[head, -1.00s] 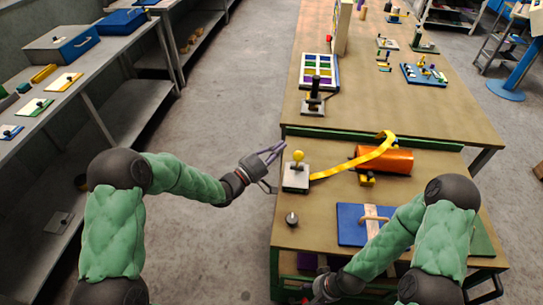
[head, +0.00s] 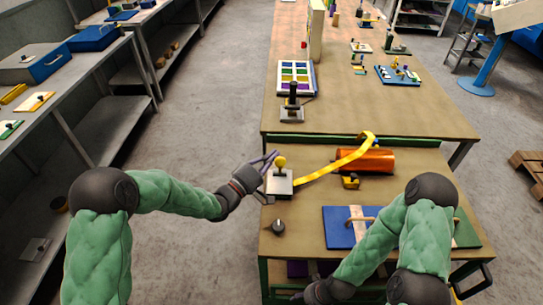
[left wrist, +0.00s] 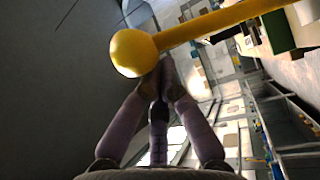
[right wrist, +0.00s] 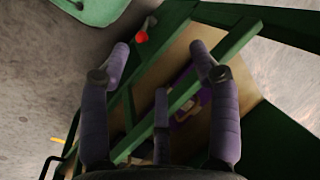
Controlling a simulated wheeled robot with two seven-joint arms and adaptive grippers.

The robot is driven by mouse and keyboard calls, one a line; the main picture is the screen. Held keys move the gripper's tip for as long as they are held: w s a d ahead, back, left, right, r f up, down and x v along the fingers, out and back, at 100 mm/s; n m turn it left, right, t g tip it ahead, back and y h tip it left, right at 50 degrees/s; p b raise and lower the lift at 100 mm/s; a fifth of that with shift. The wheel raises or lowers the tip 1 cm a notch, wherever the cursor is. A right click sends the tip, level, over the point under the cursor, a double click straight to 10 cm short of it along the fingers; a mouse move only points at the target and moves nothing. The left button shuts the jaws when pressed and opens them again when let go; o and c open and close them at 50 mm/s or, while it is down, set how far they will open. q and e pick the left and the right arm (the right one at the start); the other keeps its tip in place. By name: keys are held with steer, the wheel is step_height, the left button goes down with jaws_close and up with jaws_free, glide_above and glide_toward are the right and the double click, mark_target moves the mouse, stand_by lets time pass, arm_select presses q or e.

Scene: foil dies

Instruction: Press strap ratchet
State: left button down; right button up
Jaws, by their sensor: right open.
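The strap ratchet is a grey block (head: 279,183) with a yellow ball knob (head: 280,161), on the left edge of the near workbench. A yellow strap (head: 330,169) runs from it over an orange cylinder (head: 378,161). My left gripper (head: 268,160) is just left of the knob. In the left wrist view the left fingertips (left wrist: 165,70) come together, empty, close to the yellow knob (left wrist: 134,53) and its rod; contact is unclear. My right gripper (right wrist: 160,75) is open and empty, low at the bench's front edge, by green frame bars.
A dark cone-shaped piece (head: 278,226) and a blue board with a handle (head: 342,227) lie on the near bench. A black upright lever device (head: 292,105) stands on the far bench. Open floor lies between the benches and the left shelving.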

arm_select(q)
steer(key=shift+m+t+h, duration=0.3)
steer(key=shift+m+h, duration=0.2)
steer(key=shift+m, duration=0.1)
steer(key=s+f+b, duration=0.2)
steer(key=s, duration=0.1)
steer(key=s+b, duration=0.1)
steer(key=b, duration=0.1)
steer(key=shift+s+f, duration=0.3)
steer(key=shift+f, duration=0.1)
steer(key=v, duration=1.2)
